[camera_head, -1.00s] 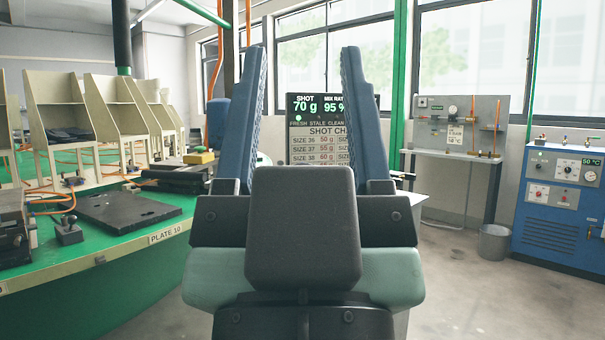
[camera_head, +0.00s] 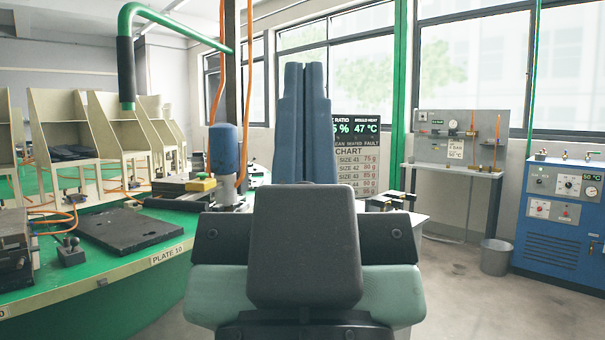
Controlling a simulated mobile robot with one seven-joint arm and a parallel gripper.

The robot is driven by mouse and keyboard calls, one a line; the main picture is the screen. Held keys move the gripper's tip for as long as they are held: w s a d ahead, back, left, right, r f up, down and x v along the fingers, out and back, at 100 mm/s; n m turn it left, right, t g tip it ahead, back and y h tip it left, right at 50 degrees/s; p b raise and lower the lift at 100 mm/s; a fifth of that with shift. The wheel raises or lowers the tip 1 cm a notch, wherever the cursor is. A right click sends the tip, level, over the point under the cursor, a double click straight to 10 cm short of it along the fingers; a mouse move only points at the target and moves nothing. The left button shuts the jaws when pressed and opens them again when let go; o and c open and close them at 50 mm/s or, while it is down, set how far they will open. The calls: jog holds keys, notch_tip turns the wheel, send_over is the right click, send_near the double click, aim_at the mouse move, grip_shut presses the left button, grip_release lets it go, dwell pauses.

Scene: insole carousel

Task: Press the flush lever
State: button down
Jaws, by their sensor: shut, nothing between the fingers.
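My gripper (camera_head: 304,68) stands upright in the middle of the head view, its two blue ribbed fingers pressed together with nothing between them. Its dark wrist block (camera_head: 304,245) is in front and hides what lies behind. A blue cylindrical unit (camera_head: 225,152) with orange hoses stands left of the fingers, beyond them and apart from them. I cannot make out a flush lever for certain; it may be hidden or too small to tell.
A green table (camera_head: 130,262) marked PLATE 10 curves along the left, with a dark plate (camera_head: 130,232) on it. A green pipe (camera_head: 175,24) overhangs it. A display (camera_head: 358,150) stands behind the fingers. A blue cabinet (camera_head: 560,215) and bin (camera_head: 496,257) stand right, with open floor before them.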

notch_tip(320, 180, up, 27)
jog(key=p, duration=2.4)
jog(key=shift+p, duration=0.4)
